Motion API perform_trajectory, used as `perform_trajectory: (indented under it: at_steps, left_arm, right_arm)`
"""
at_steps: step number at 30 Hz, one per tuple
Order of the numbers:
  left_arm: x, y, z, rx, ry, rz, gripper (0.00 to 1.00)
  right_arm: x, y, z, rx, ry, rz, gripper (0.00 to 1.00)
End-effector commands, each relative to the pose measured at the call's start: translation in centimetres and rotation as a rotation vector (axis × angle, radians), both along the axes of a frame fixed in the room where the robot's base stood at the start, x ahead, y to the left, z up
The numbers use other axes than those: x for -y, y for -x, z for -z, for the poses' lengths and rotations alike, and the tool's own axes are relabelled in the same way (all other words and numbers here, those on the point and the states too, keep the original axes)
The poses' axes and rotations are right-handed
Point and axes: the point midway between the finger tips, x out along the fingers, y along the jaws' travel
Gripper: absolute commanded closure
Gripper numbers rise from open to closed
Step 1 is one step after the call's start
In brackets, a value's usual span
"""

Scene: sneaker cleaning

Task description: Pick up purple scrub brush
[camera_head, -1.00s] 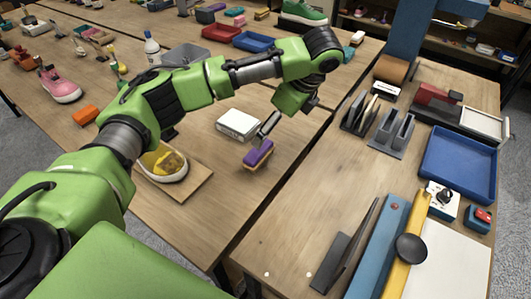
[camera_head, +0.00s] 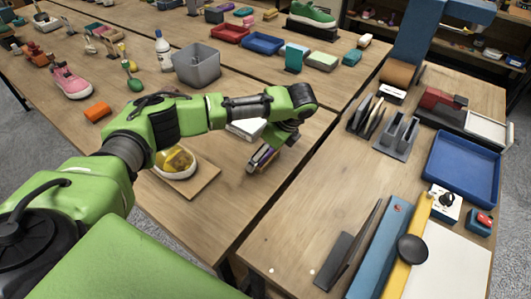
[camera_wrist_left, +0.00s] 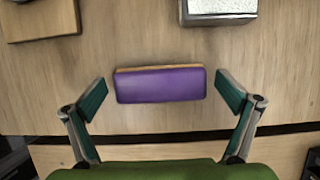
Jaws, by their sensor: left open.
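The purple scrub brush (camera_wrist_left: 160,85) lies on the wooden table, its purple top up and a thin tan edge showing along its far side in the left wrist view. In the head view the brush (camera_head: 262,157) is partly hidden by my left gripper (camera_head: 262,163). In the left wrist view my left gripper (camera_wrist_left: 160,92) is open, with one green-padded finger beyond each short end of the brush. Gaps show between the pads and the brush. My right gripper is not in view.
A white box (camera_head: 247,128) stands just behind the brush, partly hidden by my arm. A wooden board (camera_head: 205,176) with a white and yellow item (camera_head: 176,161) is to the left. The table seam and a second table (camera_head: 310,215) lie to the right.

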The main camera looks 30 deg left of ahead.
Motion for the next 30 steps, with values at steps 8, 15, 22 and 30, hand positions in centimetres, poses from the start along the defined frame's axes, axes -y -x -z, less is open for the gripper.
perform_trajectory:
  at_steps: [8,15,22,30]
  left_arm:
    - [-0.1,0.0,0.2,0.001,0.0,0.0,0.06]
    - [-0.1,0.0,0.2,0.001,0.0,0.0,0.43]
    - [-0.1,0.0,0.2,0.001,0.0,0.0,0.43]
    - [0.0,-0.1,-1.7,0.003,0.001,0.0,0.43]
  right_arm:
    - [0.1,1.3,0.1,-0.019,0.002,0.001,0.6]
    - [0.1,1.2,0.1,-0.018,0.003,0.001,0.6]
    - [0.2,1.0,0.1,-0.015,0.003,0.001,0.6]
    - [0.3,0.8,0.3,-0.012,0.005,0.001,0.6]
